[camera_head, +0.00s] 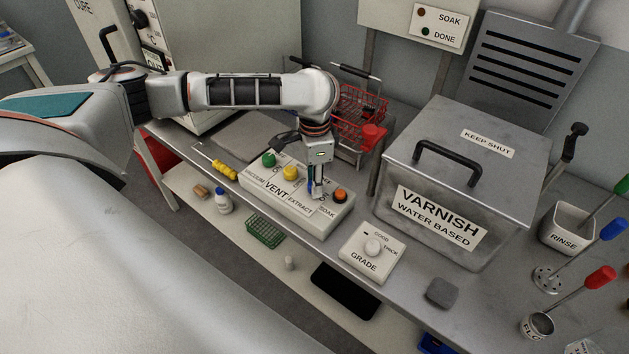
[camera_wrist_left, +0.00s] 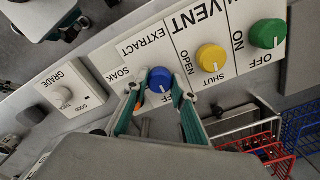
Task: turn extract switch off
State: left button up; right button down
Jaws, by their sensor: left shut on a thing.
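The control panel (camera_head: 284,217) lies on the bench with a row of round knobs, and it fills the upper middle of the left wrist view (camera_wrist_left: 130,55). The extract switch is a blue knob (camera_wrist_left: 160,79) beside the EXTRACT label. A white mark shows on its lower side in that view, near the word OFF. My left gripper (camera_head: 316,192) points down over the panel and is shut on the blue knob, one finger on each side (camera_wrist_left: 157,86). It hides most of this knob in the head view. My right gripper is not in view.
Next to it are the yellow vent knob (camera_head: 290,173), green vacuum knob (camera_head: 268,159) and orange soak knob (camera_head: 340,195). The varnish box (camera_head: 400,225), grade dial box (camera_head: 371,251) and red wire basket (camera_head: 365,105) stand close by.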

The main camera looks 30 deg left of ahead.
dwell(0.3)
pick_arm(q)
jog(key=o, duration=1.1)
notch_tip(320, 180, up, 12)
dwell(0.3)
